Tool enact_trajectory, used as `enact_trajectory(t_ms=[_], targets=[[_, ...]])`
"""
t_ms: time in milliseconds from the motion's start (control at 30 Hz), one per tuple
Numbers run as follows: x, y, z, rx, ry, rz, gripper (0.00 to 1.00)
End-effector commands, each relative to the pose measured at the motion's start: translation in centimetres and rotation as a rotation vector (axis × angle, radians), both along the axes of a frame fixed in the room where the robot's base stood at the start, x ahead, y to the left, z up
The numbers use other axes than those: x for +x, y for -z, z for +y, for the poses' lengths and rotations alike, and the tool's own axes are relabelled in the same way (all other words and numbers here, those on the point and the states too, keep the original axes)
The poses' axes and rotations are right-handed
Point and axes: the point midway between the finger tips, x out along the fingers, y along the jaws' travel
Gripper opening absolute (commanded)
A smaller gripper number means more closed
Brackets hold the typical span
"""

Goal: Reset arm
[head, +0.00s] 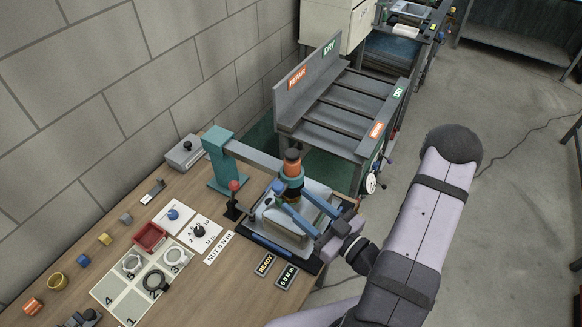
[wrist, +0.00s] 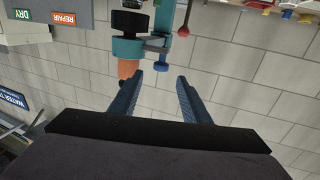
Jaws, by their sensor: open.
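My gripper (head: 293,202) reaches in from the right over the workbench, beside the press head of a teal test stand (head: 221,160). Its two blue fingers also show in the wrist view (wrist: 160,80), spread apart with nothing between them. The orange and teal press head (head: 292,170) is close to the fingertips in the head view. In the wrist view the orange tip (wrist: 128,68) appears behind the left finger; I cannot tell whether they touch. Below the gripper, a tray-like fixture (head: 268,247) holds a pale metallic part (head: 287,222), partly hidden by the fingers.
The wooden bench (head: 190,290) bears a numbered pad (head: 112,288) with rings, a red bin (head: 149,237), a dial plate (head: 201,232) and a red-knobbed lever (head: 233,200). A REPAIR/DRY rack (head: 345,110) stands behind. A block wall (head: 120,100) bounds the left; open floor (head: 500,200) lies right.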

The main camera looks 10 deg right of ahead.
Motion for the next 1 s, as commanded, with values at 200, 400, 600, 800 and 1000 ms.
enact_trajectory(t_ms=[200, 400, 600, 800, 1000], targets=[[0.3, 0.6, 0.1, -0.032, -0.007, 0.025, 0.43], [1.8, 3.5, 0.1, -0.187, -0.021, 0.163, 0.43], [3.4, 6.7, -1.7, -0.382, 0.02, 0.372, 0.43], [3.9, 7.8, -4.4, -0.525, 0.137, 0.607, 0.43], [2.5, 6.5, -5.8, -0.556, 0.294, 0.852, 0.43]])
